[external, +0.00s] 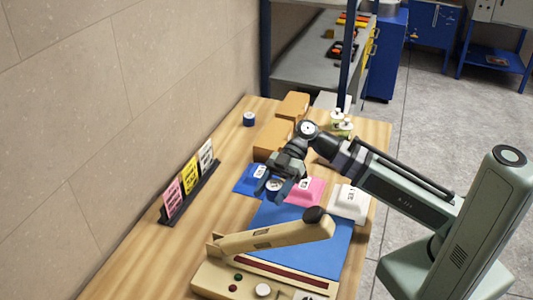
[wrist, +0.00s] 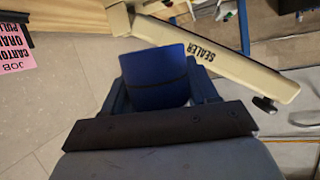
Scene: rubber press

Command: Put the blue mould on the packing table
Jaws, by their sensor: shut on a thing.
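My gripper (external: 273,186) is shut on the blue mould. In the wrist view the blue mould (wrist: 155,80) sits between the two fingers of my gripper (wrist: 157,92), which hide its sides. I cannot tell whether it touches the table. No table in view carries a readable packing sign.
A pink mould (external: 305,191) and a white mould (external: 348,204) stand to the right. A beige sealer (external: 270,238) and a blue mat (external: 330,248) are in front. Job cards (external: 190,178) stand by the wall.

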